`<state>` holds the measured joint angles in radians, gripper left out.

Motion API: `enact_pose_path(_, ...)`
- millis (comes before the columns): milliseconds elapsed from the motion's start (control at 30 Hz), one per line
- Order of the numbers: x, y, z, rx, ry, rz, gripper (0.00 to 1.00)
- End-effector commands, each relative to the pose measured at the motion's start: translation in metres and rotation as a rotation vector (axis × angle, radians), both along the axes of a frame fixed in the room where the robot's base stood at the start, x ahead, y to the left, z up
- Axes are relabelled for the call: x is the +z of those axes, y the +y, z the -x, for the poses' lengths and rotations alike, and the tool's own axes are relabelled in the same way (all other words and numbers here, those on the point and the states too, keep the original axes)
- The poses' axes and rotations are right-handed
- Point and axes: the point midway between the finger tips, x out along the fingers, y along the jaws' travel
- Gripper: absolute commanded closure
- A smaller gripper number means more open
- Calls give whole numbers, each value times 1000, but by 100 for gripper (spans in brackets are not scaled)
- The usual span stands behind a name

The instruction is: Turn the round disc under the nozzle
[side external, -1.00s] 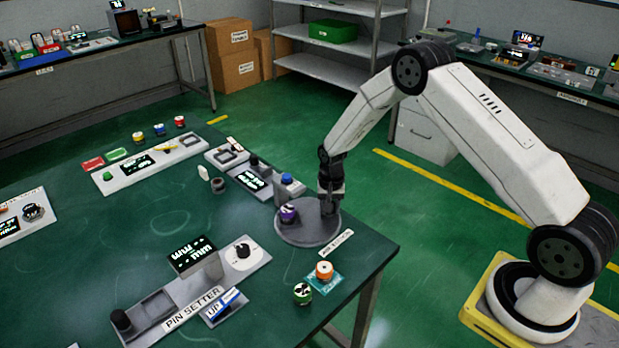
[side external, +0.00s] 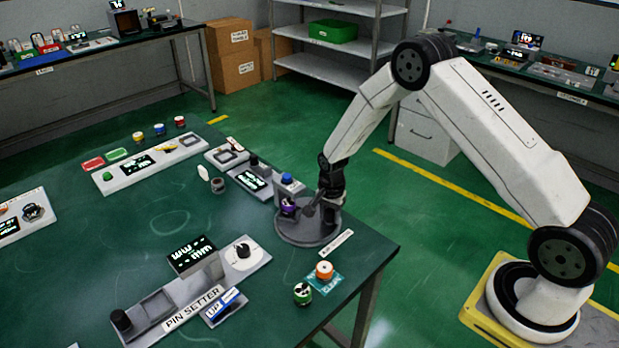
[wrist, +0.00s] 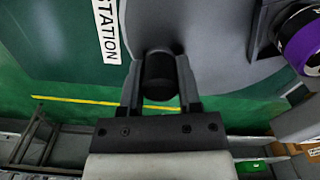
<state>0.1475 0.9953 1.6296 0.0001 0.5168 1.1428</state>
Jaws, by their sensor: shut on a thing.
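The round grey disc (side external: 303,236) lies near the table's right corner. It fills much of the upper wrist view (wrist: 215,55). My gripper (side external: 325,203) is low over the disc's far right side. In the wrist view its fingers are shut around a dark rounded knob (wrist: 158,75) at the disc's edge. A purple cylinder with a dark top (side external: 288,208) stands on the disc's left side. It also shows at the right of the wrist view (wrist: 302,45). A grey unit with a blue top (side external: 288,180) stands behind the purple cylinder. I cannot make out a nozzle clearly.
A white label strip (side external: 336,243) lies in front of the disc. An orange cylinder (side external: 324,270) and a green one (side external: 303,294) stand near the table's front edge. The pin setter (side external: 192,303) is at the front left.

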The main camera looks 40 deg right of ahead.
Motion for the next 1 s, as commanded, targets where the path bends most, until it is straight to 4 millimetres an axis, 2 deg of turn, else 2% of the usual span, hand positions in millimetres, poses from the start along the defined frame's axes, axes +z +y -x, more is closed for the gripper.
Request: enact_pose_path(1000, 0, 28, 8, -468, 1, 0, 100)
